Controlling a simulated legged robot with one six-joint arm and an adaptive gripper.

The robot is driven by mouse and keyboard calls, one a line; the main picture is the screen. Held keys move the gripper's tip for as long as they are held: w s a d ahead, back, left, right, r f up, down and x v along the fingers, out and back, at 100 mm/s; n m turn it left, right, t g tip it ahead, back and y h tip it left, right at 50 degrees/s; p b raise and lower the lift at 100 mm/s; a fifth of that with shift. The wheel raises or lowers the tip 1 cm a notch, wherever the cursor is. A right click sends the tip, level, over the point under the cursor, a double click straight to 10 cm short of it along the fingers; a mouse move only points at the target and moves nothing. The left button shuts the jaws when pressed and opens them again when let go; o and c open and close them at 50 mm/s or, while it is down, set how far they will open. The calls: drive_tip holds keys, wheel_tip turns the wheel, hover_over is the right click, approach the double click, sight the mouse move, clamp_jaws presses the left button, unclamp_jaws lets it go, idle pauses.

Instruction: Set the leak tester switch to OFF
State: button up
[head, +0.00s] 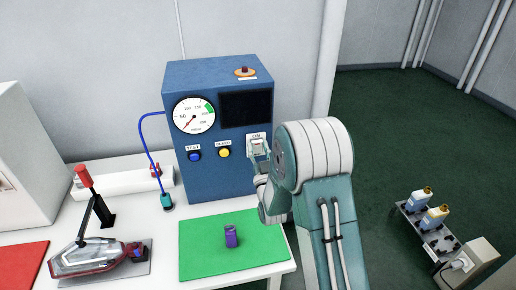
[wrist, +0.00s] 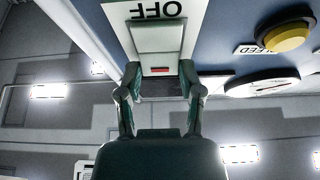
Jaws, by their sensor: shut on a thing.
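The leak tester (head: 185,92) is a blue box at the back of the white table, with a dial, a dark screen and buttons on its front. Its switch (head: 258,139) is at the right of the front, under an "ON" label, and partly hidden by my gripper (head: 259,153). In the wrist view, which is upside down, the pale switch (wrist: 157,38) shows with a small red mark and an "OFF" label. Which way the switch is set is unclear.
A yellow button (head: 224,153) and a blue button (head: 195,156) are left of the switch. A green mat (head: 205,262) with a purple part (head: 231,236) lies in front. A clamp fixture with a tail lamp (head: 90,256) is at the left.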

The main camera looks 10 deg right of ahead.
drive_tip(key=o, duration=1.1)
drive_tip(key=shift+o, duration=0.2)
drive_tip(key=shift+s, duration=0.1)
drive_tip(key=v, duration=1.1)
drive_tip(key=shift+s+f, duration=0.25)
drive_tip(key=shift+w+a, duration=0.1)
